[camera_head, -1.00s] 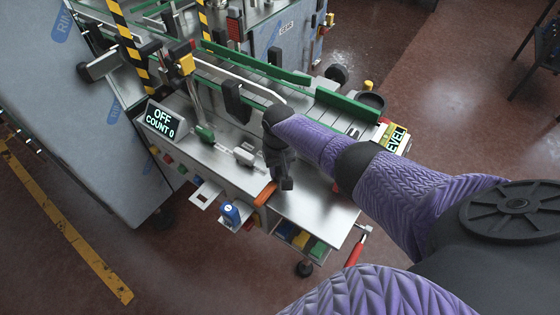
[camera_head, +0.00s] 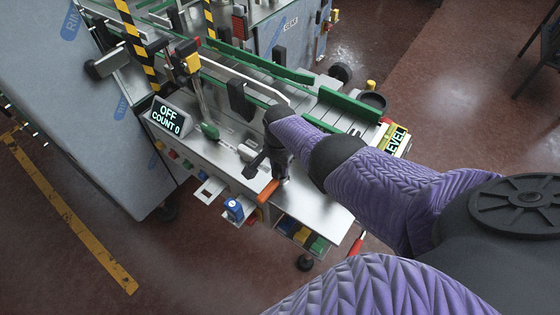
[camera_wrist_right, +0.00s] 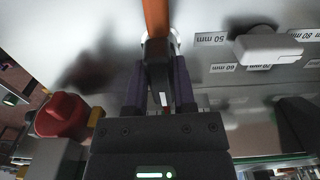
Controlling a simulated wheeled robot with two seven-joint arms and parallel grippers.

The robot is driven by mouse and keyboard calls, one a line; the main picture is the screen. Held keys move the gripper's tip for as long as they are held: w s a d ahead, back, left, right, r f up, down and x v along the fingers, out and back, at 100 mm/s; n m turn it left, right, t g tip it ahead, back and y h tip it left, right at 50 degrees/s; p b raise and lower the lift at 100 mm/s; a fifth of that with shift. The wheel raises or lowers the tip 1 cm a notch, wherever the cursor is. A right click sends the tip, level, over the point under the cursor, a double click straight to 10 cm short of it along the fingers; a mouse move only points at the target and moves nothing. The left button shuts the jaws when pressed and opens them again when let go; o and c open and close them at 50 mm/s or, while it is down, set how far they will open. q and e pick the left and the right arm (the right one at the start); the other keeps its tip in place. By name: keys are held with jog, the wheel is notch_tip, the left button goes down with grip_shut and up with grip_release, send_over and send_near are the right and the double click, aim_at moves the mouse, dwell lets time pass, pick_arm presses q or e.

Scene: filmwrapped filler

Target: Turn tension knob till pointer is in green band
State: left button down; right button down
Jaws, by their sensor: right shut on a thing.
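My right gripper (camera_head: 264,163) is over the near part of the machine's steel top, beside an orange handle (camera_head: 268,191). In the right wrist view the gripper (camera_wrist_right: 158,82) is shut, with the orange handle (camera_wrist_right: 155,16) running from between its fingers to the top edge. I cannot make out a tension knob, a pointer or a green band in either view. My left gripper is not in view.
A white slider (camera_wrist_right: 268,46) lies by millimetre labels; a red knob (camera_wrist_right: 62,115) shows at left. Green rails (camera_head: 350,110) edge the conveyor. A blue item (camera_head: 233,210) sits at the near edge. Floor in front is clear.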

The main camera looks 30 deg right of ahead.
jog(key=shift+w+r+m, duration=0.1)
jog(key=shift+m, duration=0.5)
jog(key=shift+c, duration=2.2)
grip_release()
notch_tip(320, 180, up, 10)
jog(key=p, duration=0.8)
